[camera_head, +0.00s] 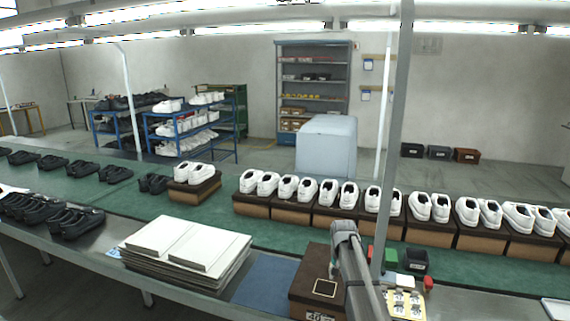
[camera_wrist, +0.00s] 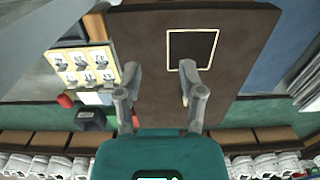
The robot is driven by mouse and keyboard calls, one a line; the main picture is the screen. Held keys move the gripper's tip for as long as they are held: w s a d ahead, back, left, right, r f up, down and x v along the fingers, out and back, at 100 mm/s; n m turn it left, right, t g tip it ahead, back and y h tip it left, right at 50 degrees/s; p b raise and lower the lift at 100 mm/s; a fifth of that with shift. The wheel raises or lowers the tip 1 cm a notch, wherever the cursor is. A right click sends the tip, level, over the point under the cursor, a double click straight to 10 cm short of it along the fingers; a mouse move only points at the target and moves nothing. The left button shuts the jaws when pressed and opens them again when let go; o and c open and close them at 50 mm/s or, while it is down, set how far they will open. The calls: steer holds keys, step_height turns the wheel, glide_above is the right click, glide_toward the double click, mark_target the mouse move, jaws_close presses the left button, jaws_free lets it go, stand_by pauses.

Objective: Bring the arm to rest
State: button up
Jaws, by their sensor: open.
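My arm reaches up from the bottom of the head view, and its end is over the near bench beside a brown shoe box (camera_head: 312,287). In the wrist view my gripper (camera_wrist: 158,88) has its two fingers spread apart with nothing between them. The brown box (camera_wrist: 150,60) lies beyond the fingers, with a dark square label framed in a light line on its lid. From the head view the fingertips are hard to make out, and I cannot tell the exact height above the box.
White shoes on brown boxes (camera_head: 335,219) line the green conveyor (camera_head: 270,232) behind my arm. A stack of white sheets (camera_head: 185,245) lies left of the box. A grey post (camera_head: 397,120) rises close to my arm. A sticker card (camera_head: 405,304) and small bins (camera_head: 415,260) are right.

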steer(key=s+f+n+b, duration=0.1)
steer(key=s+f+b, duration=0.2)
steer(key=s, duration=0.6)
steer(key=s+a+f+n+b, duration=0.1)
steer(key=s+f+b, duration=0.2)
steer(key=s, duration=0.6)
steer(key=s+f+n+b, duration=0.1)
steer(key=s+f+b, duration=0.2)
steer(key=s, duration=0.6)
steer(key=shift+s+a+f, duration=0.2)
steer(key=shift+a+f, duration=0.15)
steer(key=shift+f, duration=0.05)
